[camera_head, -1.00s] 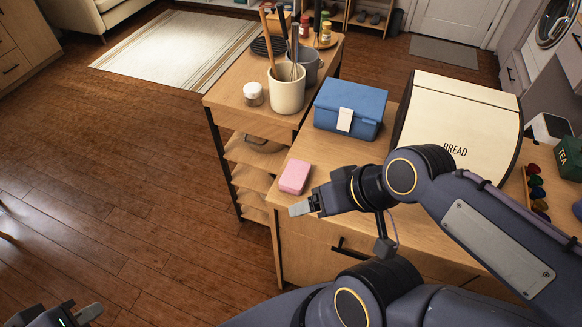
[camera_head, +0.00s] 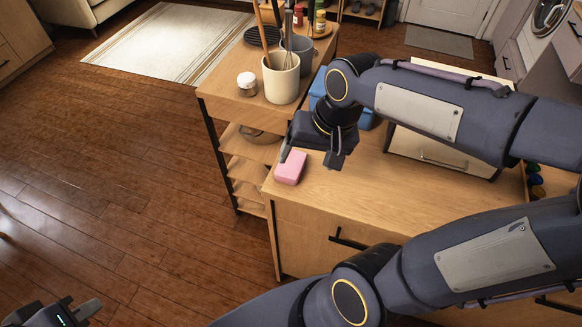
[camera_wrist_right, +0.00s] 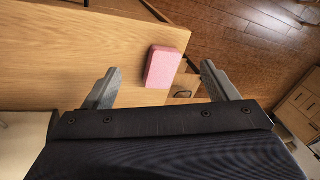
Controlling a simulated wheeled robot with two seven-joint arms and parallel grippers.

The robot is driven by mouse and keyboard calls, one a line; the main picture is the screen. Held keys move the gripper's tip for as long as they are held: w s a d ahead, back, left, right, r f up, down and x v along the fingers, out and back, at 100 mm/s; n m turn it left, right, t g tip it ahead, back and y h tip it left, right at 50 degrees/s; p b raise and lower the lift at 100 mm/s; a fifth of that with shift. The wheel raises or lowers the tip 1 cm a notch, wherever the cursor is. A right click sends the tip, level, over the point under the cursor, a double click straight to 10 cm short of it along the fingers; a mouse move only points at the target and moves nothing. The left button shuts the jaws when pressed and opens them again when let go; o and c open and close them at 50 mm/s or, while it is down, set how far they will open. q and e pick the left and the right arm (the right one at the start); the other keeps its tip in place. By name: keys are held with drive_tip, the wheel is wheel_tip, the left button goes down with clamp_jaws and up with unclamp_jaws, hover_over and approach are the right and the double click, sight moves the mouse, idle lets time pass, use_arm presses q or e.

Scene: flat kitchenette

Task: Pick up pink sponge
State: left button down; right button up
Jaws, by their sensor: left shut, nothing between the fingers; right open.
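The pink sponge (camera_head: 290,168) lies flat on the wooden counter (camera_head: 380,200), close to its left edge. My right gripper (camera_head: 312,162) points down just above and to the right of the sponge, its fingers open. In the right wrist view the sponge (camera_wrist_right: 163,67) lies beyond and between the two spread fingertips (camera_wrist_right: 163,80), with nothing held. My left gripper (camera_head: 68,313) is at the bottom left corner over the floor, partly cut off by the frame, shut and empty.
A blue box (camera_head: 318,88) and the bread box (camera_head: 440,148) stand behind my right arm, partly hidden by it. A cream utensil pot (camera_head: 281,80) and a small jar (camera_head: 247,84) stand on the wooden shelf unit to the left. The counter right of the sponge is clear.

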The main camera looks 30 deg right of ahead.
sight(291, 163)
drive_tip(key=w+f+m, duration=0.1)
drive_tip(key=w, duration=0.1)
drive_tip(key=w+f+m+g+h, duration=0.1)
drive_tip(key=w+f, duration=0.1)
drive_tip(key=w, duration=0.1)
drive_tip(key=w+d+f+m+g, duration=0.1)
drive_tip(key=w, duration=0.2)
drive_tip(key=shift+w+d+f+m+h+b, duration=0.1)
drive_tip(key=shift+w+f+m+h+b, duration=0.2)
drive_tip(key=shift+f+h+b, duration=0.1)
drive_tip(key=shift+w+f, duration=0.2)
drive_tip(key=shift+f, duration=0.05)
wheel_tip(291, 163, down, 8)
drive_tip(key=shift+r+p, duration=0.15)
drive_tip(key=shift+p, duration=0.3)
drive_tip(key=shift+c, duration=0.4)
drive_tip(key=c, duration=1)
drive_tip(key=shift+w+r, duration=0.1)
drive_tip(key=shift+c, duration=0.2)
